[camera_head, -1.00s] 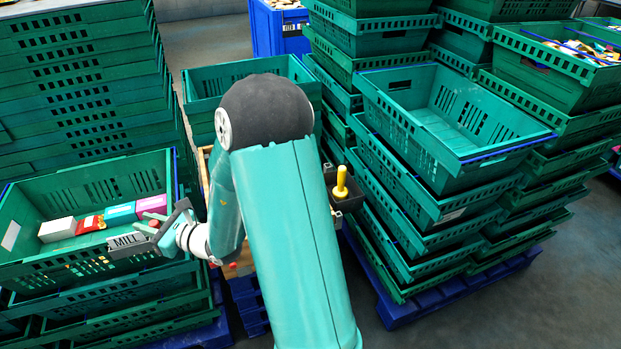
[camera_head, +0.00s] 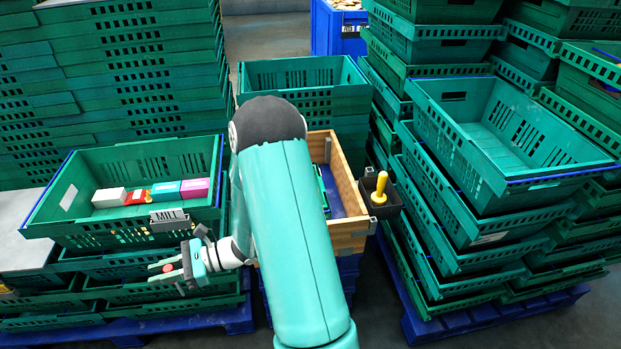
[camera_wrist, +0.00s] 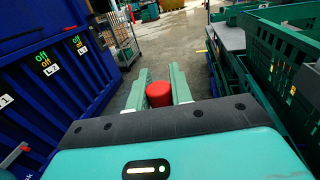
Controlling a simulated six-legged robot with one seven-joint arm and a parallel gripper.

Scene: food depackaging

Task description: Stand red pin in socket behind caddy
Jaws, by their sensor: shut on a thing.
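My gripper (camera_head: 165,273) is shut on the red pin (camera_wrist: 159,93), whose round red top shows between the two pale green fingers in the wrist view. In the head view, the gripper is at lower left, in front of the left green crate, and only a bit of red (camera_head: 168,267) shows. A dark box (camera_head: 386,204), which may be the caddy, is at the right side of a wooden crate (camera_head: 346,201). A yellow pin-like piece (camera_head: 379,187) stands upright in it. I cannot make out an empty socket; my arm hides part of the wooden crate.
Tall green crate stacks stand left and right (camera_head: 455,200). In the wrist view, a blue container (camera_wrist: 50,75) is left and open floor (camera_wrist: 175,50) lies ahead.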

